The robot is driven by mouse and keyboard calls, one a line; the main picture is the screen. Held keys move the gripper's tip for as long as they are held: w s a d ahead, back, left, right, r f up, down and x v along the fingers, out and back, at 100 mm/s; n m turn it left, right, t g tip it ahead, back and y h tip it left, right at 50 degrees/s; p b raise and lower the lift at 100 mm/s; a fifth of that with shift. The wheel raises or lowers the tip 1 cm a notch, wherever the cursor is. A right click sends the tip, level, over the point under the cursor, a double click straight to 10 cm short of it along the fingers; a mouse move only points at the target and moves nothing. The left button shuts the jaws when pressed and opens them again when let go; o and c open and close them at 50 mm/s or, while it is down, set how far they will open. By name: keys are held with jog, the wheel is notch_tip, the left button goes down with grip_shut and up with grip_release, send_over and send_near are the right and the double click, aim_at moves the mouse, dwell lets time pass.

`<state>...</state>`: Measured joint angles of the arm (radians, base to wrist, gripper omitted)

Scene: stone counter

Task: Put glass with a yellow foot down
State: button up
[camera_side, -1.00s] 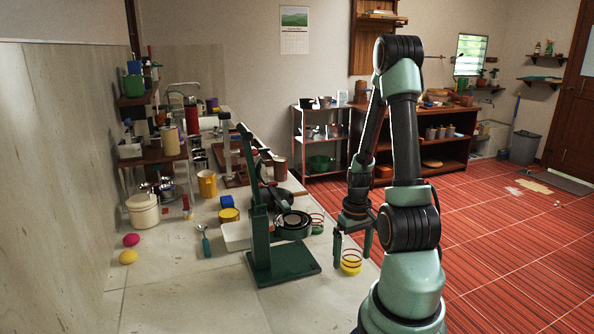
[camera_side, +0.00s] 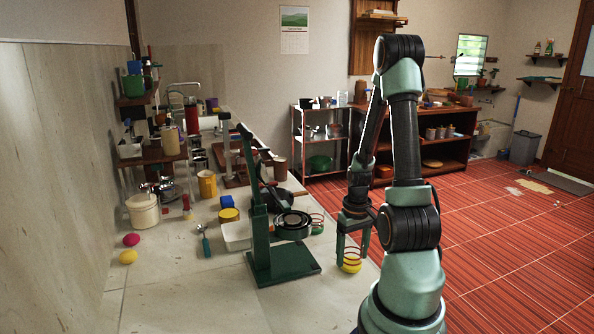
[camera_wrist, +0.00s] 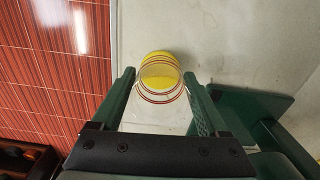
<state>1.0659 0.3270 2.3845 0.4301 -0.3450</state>
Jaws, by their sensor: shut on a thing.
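The glass with a yellow foot (camera_side: 351,266) is clear with red rings and looks upright near the counter's right edge. My gripper (camera_side: 353,258) points down with one finger on each side of it and is shut on it. In the wrist view the glass (camera_wrist: 160,72) sits between the fingertips of my gripper (camera_wrist: 160,82), its round yellow foot beyond the rings. I cannot tell whether the foot touches the counter (camera_side: 190,290).
A green stand with a heavy base plate (camera_side: 285,264) is just left of my gripper. Behind it is another ringed glass with a green foot (camera_side: 317,226). The counter's edge drops to the red floor (camera_side: 500,260) on the right. The front left counter is clear.

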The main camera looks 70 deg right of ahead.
notch_tip(320, 180, up, 19)
jog(key=w+a+f+n, duration=0.1)
jog(key=w+a+n, duration=0.3)
jog(key=w+a, duration=0.75)
jog(key=w+a+f+n, duration=0.2)
jog(key=w+a+n, duration=0.2)
jog(key=w+a, duration=0.7)
jog(key=s+a+r, duration=0.2)
jog(key=r, duration=1.3)
jog(key=s+a+r, duration=0.1)
jog(key=r, duration=1.3)
jog(key=s+d+m, duration=0.4)
jog(key=s+d, duration=0.4)
jog(key=d, duration=0.4)
jog(key=s+d+m, duration=0.5)
jog(key=s+d, duration=0.3)
jog(key=d, duration=0.3)
jog(key=f, duration=4.5)
jog(key=shift+w+d+f, duration=0.2)
jog(key=shift+w, duration=0.05)
jog(key=shift+f, duration=0.15)
